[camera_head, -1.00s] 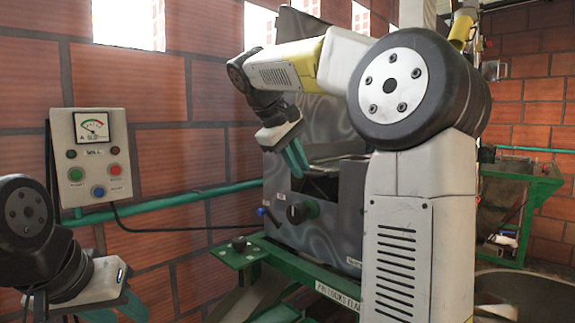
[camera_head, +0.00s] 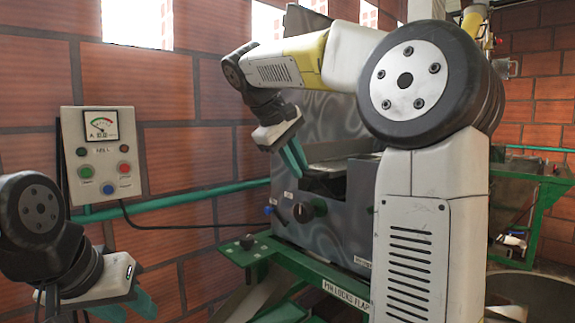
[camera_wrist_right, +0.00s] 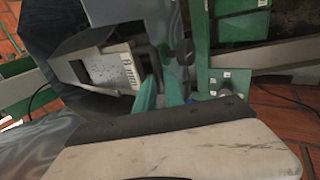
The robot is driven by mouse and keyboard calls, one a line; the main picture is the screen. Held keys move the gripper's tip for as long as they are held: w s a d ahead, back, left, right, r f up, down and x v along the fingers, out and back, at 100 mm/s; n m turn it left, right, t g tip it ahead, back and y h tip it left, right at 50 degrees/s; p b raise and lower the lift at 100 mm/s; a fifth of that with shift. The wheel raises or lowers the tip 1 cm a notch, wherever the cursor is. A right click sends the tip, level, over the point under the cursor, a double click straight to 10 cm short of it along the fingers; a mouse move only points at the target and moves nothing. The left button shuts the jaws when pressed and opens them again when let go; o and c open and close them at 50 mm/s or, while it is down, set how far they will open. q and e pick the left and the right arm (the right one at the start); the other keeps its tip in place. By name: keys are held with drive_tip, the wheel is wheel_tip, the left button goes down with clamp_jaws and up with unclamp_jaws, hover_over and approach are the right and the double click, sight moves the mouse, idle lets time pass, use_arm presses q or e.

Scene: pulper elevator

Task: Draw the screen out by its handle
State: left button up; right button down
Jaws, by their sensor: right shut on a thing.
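The screen is a pale perforated plate (camera_wrist_right: 105,68) in a dark frame in the right wrist view. A dark bar handle (camera_wrist_right: 150,52) stands at its end beside my fingertips. My right gripper (camera_wrist_right: 158,92) is shut on the handle; its fingers partly hide the grip. In the head view my right gripper (camera_head: 293,157) points down at the front left of the grey machine (camera_head: 345,220), by its dark slot. The screen is hard to make out there. My left gripper (camera_head: 126,304) is low at the left, apart from the machine, with its fingers spread and empty.
A control box (camera_head: 98,155) with a gauge hangs on the brick wall, above a green pipe (camera_head: 165,203). A green frame (camera_head: 320,283) supports the machine. A round basin (camera_head: 535,295) is at lower right. My right arm hides the machine's right side.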

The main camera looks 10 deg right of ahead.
drive_tip(key=shift+s+a, duration=0.35)
drive_tip(key=shift+a, duration=0.3)
drive_tip(key=shift+s+a, duration=0.4)
drive_tip(key=shift+a, duration=0.2)
drive_tip(key=shift+s+a, duration=0.35)
drive_tip(key=shift+a, duration=0.3)
drive_tip(key=c, duration=1.3)
unclamp_jaws()
drive_tip(key=shift+c, duration=0.2)
